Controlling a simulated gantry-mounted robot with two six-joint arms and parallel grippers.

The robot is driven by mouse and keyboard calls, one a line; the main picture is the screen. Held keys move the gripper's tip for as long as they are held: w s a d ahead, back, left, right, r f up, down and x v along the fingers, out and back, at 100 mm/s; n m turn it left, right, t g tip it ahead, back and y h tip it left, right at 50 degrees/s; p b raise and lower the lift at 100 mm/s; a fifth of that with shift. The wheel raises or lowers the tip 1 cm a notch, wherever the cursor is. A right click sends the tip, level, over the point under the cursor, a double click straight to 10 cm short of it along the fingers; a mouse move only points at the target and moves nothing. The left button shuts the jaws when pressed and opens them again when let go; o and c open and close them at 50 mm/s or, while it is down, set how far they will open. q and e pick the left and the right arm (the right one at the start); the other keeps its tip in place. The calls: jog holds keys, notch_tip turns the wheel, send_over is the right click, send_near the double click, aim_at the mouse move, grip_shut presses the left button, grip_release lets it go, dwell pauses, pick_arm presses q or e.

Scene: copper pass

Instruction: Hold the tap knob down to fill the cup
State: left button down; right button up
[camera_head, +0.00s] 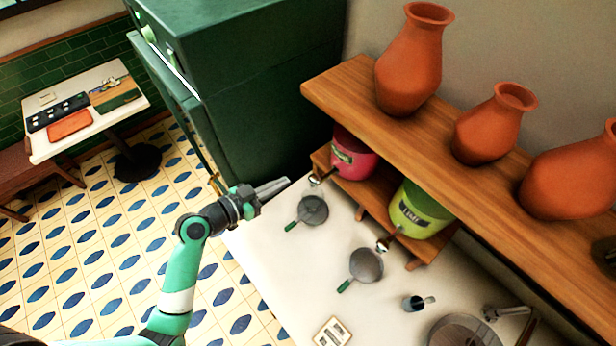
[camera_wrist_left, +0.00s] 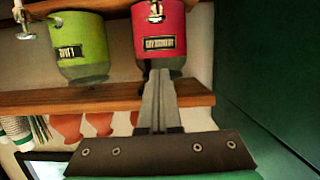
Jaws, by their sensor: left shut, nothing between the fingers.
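A pink-red dispenser (camera_head: 352,160) and a lime-green dispenser (camera_head: 420,208) stand on a low wooden shelf. A metal tap (camera_head: 316,179) sticks out from the red one, and another tap (camera_head: 384,243) from the green one. They also show in the left wrist view, the red one's tap (camera_wrist_left: 155,10) and the green one's tap (camera_wrist_left: 22,12). My left gripper (camera_head: 286,183) is shut and empty, left of the red dispenser's tap and apart from it. Its fingers (camera_wrist_left: 158,75) point towards the red dispenser. No cup is clearly seen under either tap.
Two round grey pieces with green handles, one (camera_head: 312,209) near each tap, lie on the white counter (camera_head: 290,262). A small dark container (camera_head: 412,303) and a sink (camera_head: 465,332) are further right. Orange vases (camera_head: 410,62) stand on the upper shelf. A green cabinet (camera_head: 260,85) rises behind my gripper.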

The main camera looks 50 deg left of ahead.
pick_arm(q)
jog(key=p, duration=0.1)
send_over(310, 181)
notch_tip(310, 181, down, 2)
jog(key=f, duration=0.3)
jog(key=f+b, duration=0.1)
jog(key=shift+s+f, duration=0.3)
jog(key=shift+s, duration=0.1)
notch_tip(310, 181, down, 2)
jog(key=b, duration=0.3)
jog(key=shift+r, duration=0.1)
dwell(3.9)
